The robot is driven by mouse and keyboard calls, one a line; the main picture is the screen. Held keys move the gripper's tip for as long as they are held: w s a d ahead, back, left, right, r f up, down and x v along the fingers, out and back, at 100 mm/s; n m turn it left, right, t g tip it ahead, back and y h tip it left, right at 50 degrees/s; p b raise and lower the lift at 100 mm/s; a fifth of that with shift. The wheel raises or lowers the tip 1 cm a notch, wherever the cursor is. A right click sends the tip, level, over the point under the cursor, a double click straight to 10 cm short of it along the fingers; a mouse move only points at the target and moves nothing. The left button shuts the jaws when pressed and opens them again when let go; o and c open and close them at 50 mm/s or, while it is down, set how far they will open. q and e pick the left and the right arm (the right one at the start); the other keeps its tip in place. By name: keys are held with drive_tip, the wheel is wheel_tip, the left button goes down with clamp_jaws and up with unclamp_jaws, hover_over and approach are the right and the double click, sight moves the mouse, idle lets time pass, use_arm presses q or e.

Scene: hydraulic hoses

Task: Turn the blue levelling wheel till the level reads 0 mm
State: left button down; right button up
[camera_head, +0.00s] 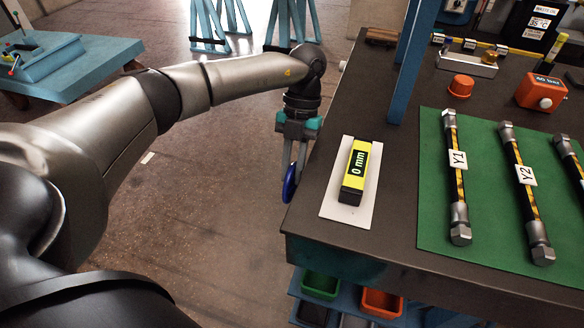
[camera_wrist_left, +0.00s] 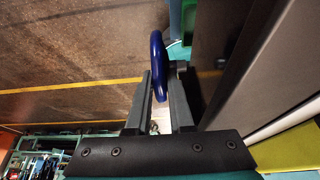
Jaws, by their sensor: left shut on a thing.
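The blue levelling wheel (camera_head: 289,184) is at the left side of the dark workbench (camera_head: 315,225), seen nearly edge-on. My left gripper (camera_head: 293,165) reaches down to it from above and is shut on it. In the left wrist view the blue wheel (camera_wrist_left: 158,66) is between the two fingers of my left gripper (camera_wrist_left: 162,72). The yellow and black level (camera_head: 357,170) lies on a white plate (camera_head: 331,207) on the bench. Its display reads 0 mm. My right gripper is not in view.
A green mat (camera_head: 430,200) holds hoses tagged Y1 (camera_head: 457,160) and Y2 (camera_head: 526,174). An orange cap (camera_head: 461,85) stands behind them. A blue post (camera_head: 409,70) rises from the bench near the level. Green (camera_head: 320,284) and orange (camera_head: 382,302) bins are below the bench edge.

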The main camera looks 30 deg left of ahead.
use_arm(q)
drive_tip(key=c, duration=1.1)
unclamp_jaws()
drive_tip(key=shift+w+r, duration=0.1)
drive_tip(key=shift+r, duration=0.15)
drive_tip(key=p+v, duration=0.3)
drive_tip(key=v, duration=1.1)
drive_tip(key=shift+w+a+r, duration=0.1)
drive_tip(key=shift+w+r, duration=0.1)
drive_tip(key=shift+r, duration=0.1)
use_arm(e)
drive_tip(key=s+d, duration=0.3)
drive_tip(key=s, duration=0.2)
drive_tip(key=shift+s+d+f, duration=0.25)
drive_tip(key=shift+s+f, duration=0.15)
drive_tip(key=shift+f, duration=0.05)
use_arm(q)
drive_tip(key=shift+s, duration=0.1)
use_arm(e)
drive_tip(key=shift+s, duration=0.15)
